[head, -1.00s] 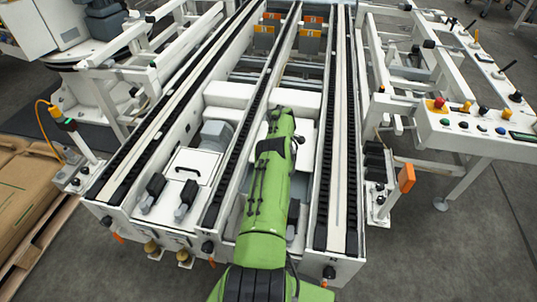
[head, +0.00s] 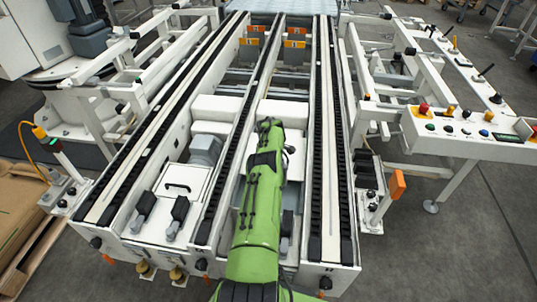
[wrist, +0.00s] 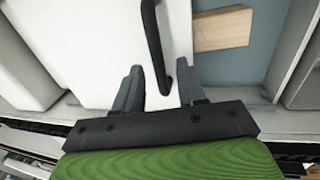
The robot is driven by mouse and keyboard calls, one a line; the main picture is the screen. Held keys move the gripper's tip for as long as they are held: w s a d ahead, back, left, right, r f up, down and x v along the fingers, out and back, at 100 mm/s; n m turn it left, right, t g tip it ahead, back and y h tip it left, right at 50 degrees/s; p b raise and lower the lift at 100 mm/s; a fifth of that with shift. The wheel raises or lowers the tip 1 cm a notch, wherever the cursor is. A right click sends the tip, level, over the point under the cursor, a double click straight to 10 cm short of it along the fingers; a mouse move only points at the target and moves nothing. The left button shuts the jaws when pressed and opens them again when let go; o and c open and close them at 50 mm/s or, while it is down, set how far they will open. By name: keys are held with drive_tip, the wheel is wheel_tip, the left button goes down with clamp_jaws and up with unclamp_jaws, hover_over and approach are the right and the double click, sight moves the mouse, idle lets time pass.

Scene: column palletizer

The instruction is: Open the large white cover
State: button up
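A large white cover (wrist: 95,45) with a black bar handle (wrist: 154,45) fills the upper left of the wrist view. My gripper (wrist: 161,75) is open. Its two grey fingers are apart, with the handle's near end between them. I cannot tell whether either finger touches the handle. In the head view, a white panel (head: 294,140) shows beside my green arm in the right-hand bay, partly hidden by it. My gripper is hidden there. A smaller white cover with a black handle (head: 178,187) lies in the left-hand bay.
Long conveyor rails (head: 327,150) flank the bay on both sides of my arm. A tan block (wrist: 222,29) lies on a blue-grey surface right of the handle. A control panel with buttons (head: 470,135) stands at the right. A loaded pallet (head: 25,215) is at the left.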

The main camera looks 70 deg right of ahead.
drive_tip(key=a+r+p, duration=0.3)
drive_tip(key=r+p, duration=0.3)
drive_tip(key=r, duration=0.9)
drive_tip(key=shift+s, duration=0.25)
